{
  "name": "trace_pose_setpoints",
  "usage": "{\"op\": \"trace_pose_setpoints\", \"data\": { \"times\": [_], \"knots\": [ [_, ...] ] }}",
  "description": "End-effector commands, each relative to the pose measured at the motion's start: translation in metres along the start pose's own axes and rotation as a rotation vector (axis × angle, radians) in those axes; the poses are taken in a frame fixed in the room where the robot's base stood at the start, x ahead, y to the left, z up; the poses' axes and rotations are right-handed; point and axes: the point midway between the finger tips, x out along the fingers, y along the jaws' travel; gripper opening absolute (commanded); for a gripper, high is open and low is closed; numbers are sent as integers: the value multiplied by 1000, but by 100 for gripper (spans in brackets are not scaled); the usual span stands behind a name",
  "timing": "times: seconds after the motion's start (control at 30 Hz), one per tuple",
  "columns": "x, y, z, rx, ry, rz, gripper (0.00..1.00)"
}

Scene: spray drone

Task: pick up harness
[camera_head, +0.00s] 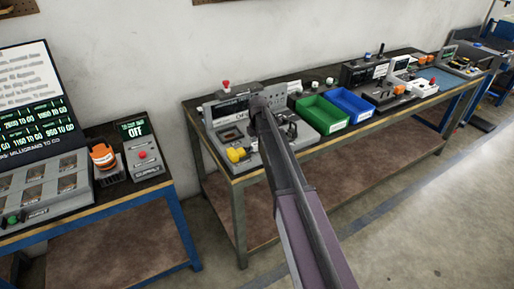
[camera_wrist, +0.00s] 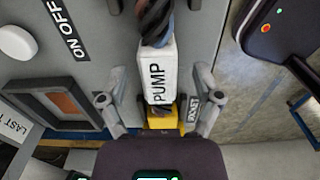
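What looks like the harness is a dark twisted cable bundle (camera_wrist: 156,22) at the top of the wrist view. It meets a white block marked PUMP (camera_wrist: 160,72). A yellow part (camera_wrist: 165,118) with dark pieces on it lies below the block. My gripper (camera_wrist: 160,100) is open, with one finger on each side of the block's lower end and the yellow part. I cannot tell whether the fingers touch anything. In the head view my arm reaches over a grey device (camera_head: 222,140) on the bench and hides part of it. The harness cannot be made out there.
A green bin (camera_head: 322,112) and a blue bin (camera_head: 351,104) stand right of the grey device. A yellow knob (camera_head: 236,155) is at its front left. Another bench at left holds an orange item (camera_head: 103,157) and a control box (camera_head: 143,156). The floor at right is clear.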

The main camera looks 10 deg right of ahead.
Motion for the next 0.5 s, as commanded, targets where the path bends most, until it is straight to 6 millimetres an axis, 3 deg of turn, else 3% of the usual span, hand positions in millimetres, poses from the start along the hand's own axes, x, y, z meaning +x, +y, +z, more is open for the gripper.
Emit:
{"op": "trace_pose_setpoints", "data": {
  "times": [0.03, 0.27, 0.5],
  "knots": [
    [0, 0, 0, 0, 0, 0, 68],
    [0, 0, 0, 0, 0, 0, 0],
    [0, 0, 0, 0, 0, 0, 0]
  ]
}}
